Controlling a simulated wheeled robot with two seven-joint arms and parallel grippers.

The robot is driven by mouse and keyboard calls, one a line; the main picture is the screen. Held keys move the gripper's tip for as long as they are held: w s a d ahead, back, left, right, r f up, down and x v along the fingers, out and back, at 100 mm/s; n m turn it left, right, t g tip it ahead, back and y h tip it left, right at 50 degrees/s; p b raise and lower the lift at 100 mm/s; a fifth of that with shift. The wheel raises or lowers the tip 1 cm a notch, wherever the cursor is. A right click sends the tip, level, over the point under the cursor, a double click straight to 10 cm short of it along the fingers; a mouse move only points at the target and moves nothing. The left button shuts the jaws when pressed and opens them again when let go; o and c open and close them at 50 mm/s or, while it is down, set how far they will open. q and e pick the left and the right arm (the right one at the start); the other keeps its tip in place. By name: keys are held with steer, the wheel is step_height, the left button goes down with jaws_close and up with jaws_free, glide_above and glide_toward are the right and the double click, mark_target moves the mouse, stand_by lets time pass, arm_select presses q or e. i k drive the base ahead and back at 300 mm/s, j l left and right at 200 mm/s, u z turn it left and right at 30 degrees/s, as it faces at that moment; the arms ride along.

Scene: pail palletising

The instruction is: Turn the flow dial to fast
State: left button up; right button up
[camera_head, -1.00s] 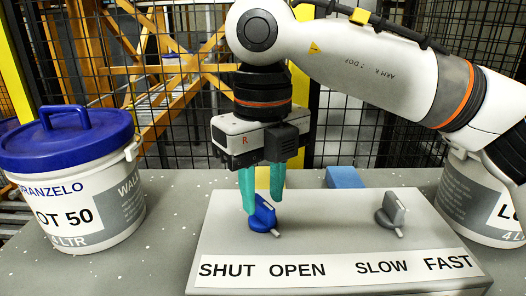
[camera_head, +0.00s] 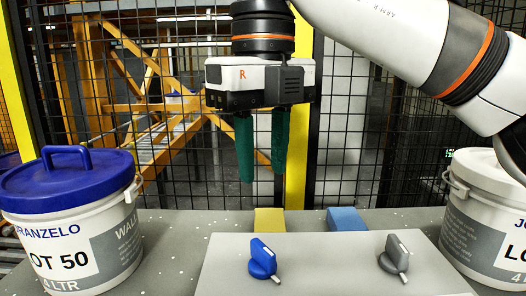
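The grey flow dial (camera_head: 394,256) stands at the right of the light grey panel (camera_head: 330,277). Its pointer end is toward the lower right. A blue dial (camera_head: 262,259) stands at the panel's left, its pointer end also toward the lower right. The panel's front labels are out of view now. My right gripper (camera_head: 262,180) hangs in the air above and behind the blue dial. Its two green fingers are apart, with nothing between them. My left gripper is not in view.
A white pail with a blue lid (camera_head: 70,183) stands at the left, and a white-lidded pail (camera_head: 487,220) at the right. A yellow block (camera_head: 269,221) and a blue block (camera_head: 346,220) lie behind the panel. A mesh fence stands behind the table.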

mark_target(394, 261)
steer(key=k, duration=1.5)
